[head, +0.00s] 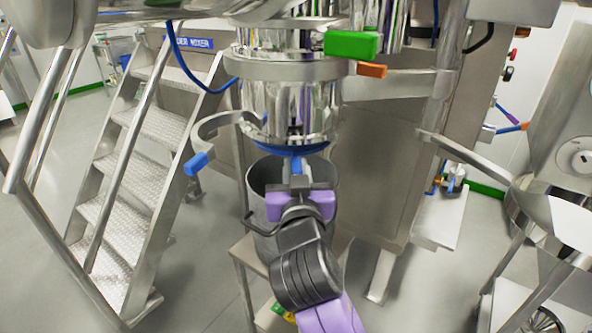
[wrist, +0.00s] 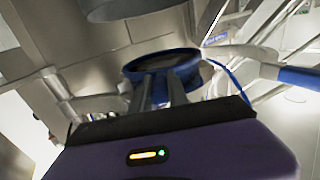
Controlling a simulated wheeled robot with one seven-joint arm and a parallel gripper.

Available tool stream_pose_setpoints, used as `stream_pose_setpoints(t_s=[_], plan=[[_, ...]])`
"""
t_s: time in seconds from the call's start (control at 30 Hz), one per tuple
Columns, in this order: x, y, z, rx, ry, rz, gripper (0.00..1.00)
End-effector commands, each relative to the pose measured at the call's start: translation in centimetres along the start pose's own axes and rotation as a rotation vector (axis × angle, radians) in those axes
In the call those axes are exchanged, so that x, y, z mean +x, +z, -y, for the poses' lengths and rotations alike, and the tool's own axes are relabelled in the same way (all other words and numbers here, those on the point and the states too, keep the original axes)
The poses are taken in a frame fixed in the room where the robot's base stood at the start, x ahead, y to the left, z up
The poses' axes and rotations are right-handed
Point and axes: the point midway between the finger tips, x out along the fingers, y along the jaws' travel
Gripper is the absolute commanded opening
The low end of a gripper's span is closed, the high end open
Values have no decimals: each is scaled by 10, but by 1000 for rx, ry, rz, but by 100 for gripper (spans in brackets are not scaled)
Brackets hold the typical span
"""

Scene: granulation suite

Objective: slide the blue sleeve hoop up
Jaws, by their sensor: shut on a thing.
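The blue sleeve hoop (head: 315,149) shows in the head view as a blue band at the lower end of the shiny steel cylinder (head: 290,105). In the wrist view the hoop (wrist: 131,68) is a tilted blue ring with a greyish inside, just beyond my fingers. My gripper (head: 296,170) is below the hoop in the head view, with its fingers pointing up to its near edge. In the wrist view my gripper (wrist: 163,84) has its two fingers close together at the hoop's near rim, shut on it. The exact contact is partly hidden by the fingers.
An open curved clamp with a blue handle (head: 197,163) sticks out left of the cylinder. A grey drum (head: 258,180) stands below the cylinder, behind my gripper. A green block (head: 350,45) and an orange lever (head: 372,70) sit higher up. Steel steps (head: 130,195) stand left.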

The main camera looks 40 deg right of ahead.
Motion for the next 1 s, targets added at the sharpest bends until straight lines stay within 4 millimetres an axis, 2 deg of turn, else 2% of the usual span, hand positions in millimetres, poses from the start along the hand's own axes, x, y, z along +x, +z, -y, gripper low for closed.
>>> stream_pose_setpoints(t_s=[0.03, 0.13, 0.17, 0.27, 0.67, 1.0], plan=[[0, -8, 0, 3, -2, -17, 0], [-1, -9, 0, 4, -2, -19, 0], [-1, -9, 0, 4, -2, -20, 22], [0, -8, 0, 4, -2, -18, 42], [-6, -4, 1, 2, -2, -11, 42], [-57, -3, 1, 2, -4, -12, 42]])
